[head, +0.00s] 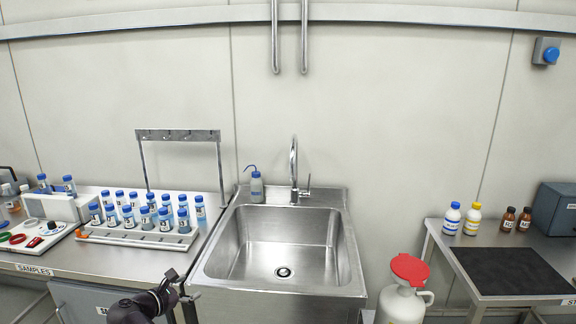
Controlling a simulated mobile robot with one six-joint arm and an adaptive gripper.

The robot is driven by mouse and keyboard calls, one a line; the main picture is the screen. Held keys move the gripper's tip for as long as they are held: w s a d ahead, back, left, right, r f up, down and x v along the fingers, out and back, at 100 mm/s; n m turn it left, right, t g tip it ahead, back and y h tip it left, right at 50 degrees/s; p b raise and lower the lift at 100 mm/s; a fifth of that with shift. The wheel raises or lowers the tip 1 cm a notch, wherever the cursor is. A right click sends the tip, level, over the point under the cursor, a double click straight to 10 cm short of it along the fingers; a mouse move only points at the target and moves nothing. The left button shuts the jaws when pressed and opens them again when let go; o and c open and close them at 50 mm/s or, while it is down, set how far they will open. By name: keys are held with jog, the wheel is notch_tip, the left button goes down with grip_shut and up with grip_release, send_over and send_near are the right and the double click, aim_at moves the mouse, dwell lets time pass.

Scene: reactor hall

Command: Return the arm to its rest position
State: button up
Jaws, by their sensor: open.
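My gripper (178,287) shows small and dark at the bottom edge of the head view, left of centre. It is in front of the gap between the sample bench and the sink. Its fingers look apart, with nothing seen between them. The dark part of my arm (140,307) behind it is cut off by the lower picture edge, so most of the arm is hidden.
A steel sink (285,245) with a tap (294,170) is right of my gripper. The sample bench (130,262) at left bears a rack of blue-capped bottles (145,235). A white jug with a red lid (402,300) and a side table (440,245) are at right.

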jog(key=d+f+m+g, duration=0.1)
jog(key=d+m, duration=0.1)
jog(key=d, duration=0.3)
jog(key=w+d+f+m+g+p, duration=0.1)
jog(key=d+m+g, duration=0.1)
jog(key=d, duration=0.3)
jog(key=w+d+f+m+g, duration=0.1)
jog(key=d+m, duration=0.1)
jog(key=d, duration=0.2)
jog(key=shift+w+d+p, duration=0.2)
jog(key=shift+d+p, duration=0.1)
jog(key=shift+d, duration=0.1)
jog(key=s+d+f+m+g+y+p, duration=0.1)
jog(key=s+d+m+g+y+p, duration=0.1)
jog(key=d+m, duration=0.8)
jog(key=s+d+f+m+g+y+p, duration=0.1)
jog(key=s+d+m+g+y+p, duration=0.2)
jog(key=s+d+m, duration=0.6)
jog(key=shift+s+d+f+m+g+y+p, duration=0.4)
jog(key=shift+d+g+y, duration=1.05)
jog(key=shift+d, duration=3.8)
jog(key=shift+w+r+g+h, duration=0.1)
jog(key=shift+g+h, duration=0.25)
